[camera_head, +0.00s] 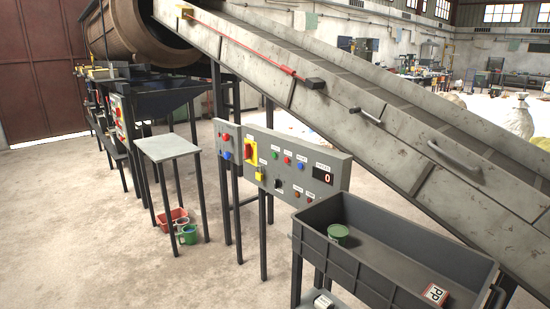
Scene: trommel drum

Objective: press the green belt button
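The grey control panel (335,168) stands on dark posts under the sloping conveyor, near the middle of the view. A small green button (275,155) appears in its upper row, right of the red and yellow switch (250,151). Other small buttons sit beside it in the row. The labels are too small to read, so I cannot tell which one says belt. Neither of my grippers shows in this view, and nothing covers the panel's front.
The conveyor (370,125) slopes down to the right above the panel. A grey bin (345,262) holding a green can (339,234) stands at the front right. A small table (168,147) stands left of the panel. Open floor lies in front at left.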

